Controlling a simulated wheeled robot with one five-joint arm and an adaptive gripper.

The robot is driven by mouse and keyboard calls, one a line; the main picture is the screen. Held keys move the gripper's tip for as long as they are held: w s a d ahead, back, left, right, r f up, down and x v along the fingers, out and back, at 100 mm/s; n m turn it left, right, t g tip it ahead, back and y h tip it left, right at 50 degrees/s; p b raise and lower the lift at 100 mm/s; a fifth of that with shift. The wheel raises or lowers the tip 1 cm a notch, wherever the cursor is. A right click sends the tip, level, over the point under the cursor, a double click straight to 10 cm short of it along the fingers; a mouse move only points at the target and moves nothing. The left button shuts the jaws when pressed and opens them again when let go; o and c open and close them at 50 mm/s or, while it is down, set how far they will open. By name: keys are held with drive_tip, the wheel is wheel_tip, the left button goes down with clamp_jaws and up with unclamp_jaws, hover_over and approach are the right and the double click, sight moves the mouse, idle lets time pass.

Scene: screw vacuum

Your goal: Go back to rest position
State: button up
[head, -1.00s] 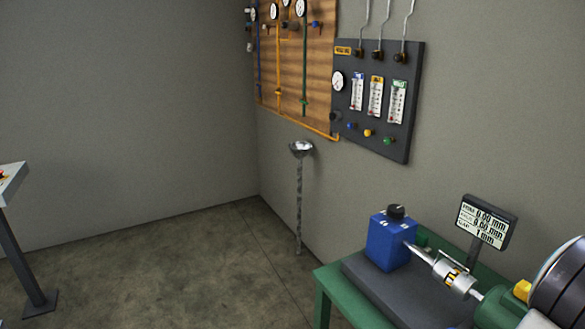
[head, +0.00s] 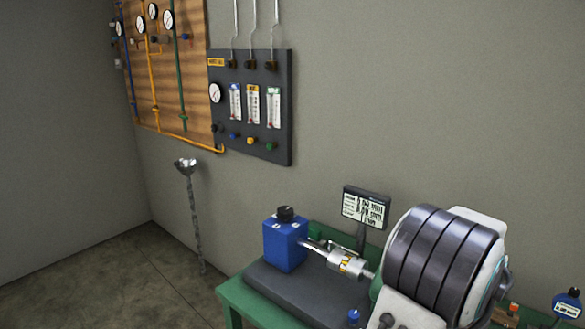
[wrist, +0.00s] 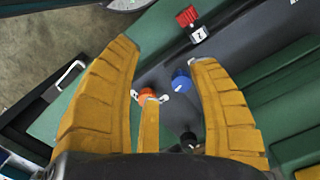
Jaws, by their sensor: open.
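My gripper (wrist: 165,62) shows in the wrist view, its yellow ridged fingers spread wide and nothing held between them. An orange knob (wrist: 147,94) and a blue knob (wrist: 181,80) on a dark panel lie beyond the gap between the fingers. A black knob (wrist: 190,138) is lower down, partly hidden. I cannot tell how far the fingers are from the knobs. The gripper does not show in the head view.
In the head view a green bench (head: 232,296) carries a blue box (head: 285,240), a small display (head: 366,207) and a large machine with a dark ribbed drum (head: 430,255). A gauge panel (head: 250,108) hangs on the wall.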

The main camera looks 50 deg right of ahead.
drive_tip(key=w+a+r+n+t, duration=0.1)
drive_tip(key=w+a+r+n, duration=0.1)
drive_tip(key=w+a+n, duration=0.5)
drive_tip(key=w+a+r+n+t, duration=0.1)
drive_tip(key=w+a+r+n, duration=0.2)
drive_tip(key=a, duration=1.2)
drive_tip(key=w+a+r+n+t, duration=0.1)
drive_tip(key=w+a+r+n, duration=0.2)
drive_tip(key=w+a+n, duration=0.7)
drive_tip(key=shift+w+a+n+t+h, duration=0.3)
drive_tip(key=shift+a+n+t+h, duration=0.1)
drive_tip(key=shift+a+n, duration=0.55)
